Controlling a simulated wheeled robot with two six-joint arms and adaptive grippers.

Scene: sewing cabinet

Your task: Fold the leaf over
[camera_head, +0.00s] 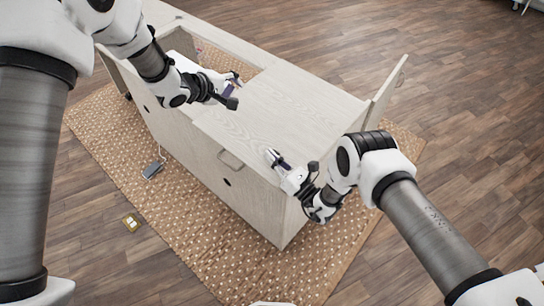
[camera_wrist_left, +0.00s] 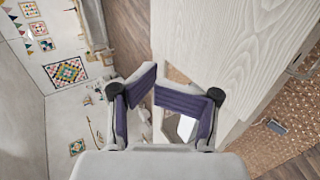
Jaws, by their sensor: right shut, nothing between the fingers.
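The pale wood sewing cabinet (camera_head: 250,185) stands on the rug, with a flat top leaf (camera_head: 280,105) on its near right part. The leaf shows as a pale grained panel (camera_wrist_left: 225,45) in the left wrist view. My left gripper (camera_head: 234,92) is at the leaf's left edge, beside the open well. In its wrist view, the purple-padded fingertips (camera_wrist_left: 156,84) come close together by the panel's edge; whether they touch or hold it is unclear. My right gripper (camera_head: 271,155) is shut and empty at the cabinet's near right top edge.
An upright panel with a handle (camera_head: 387,92) stands at the cabinet's right end. A patterned rug (camera_head: 200,240) covers the wood floor.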

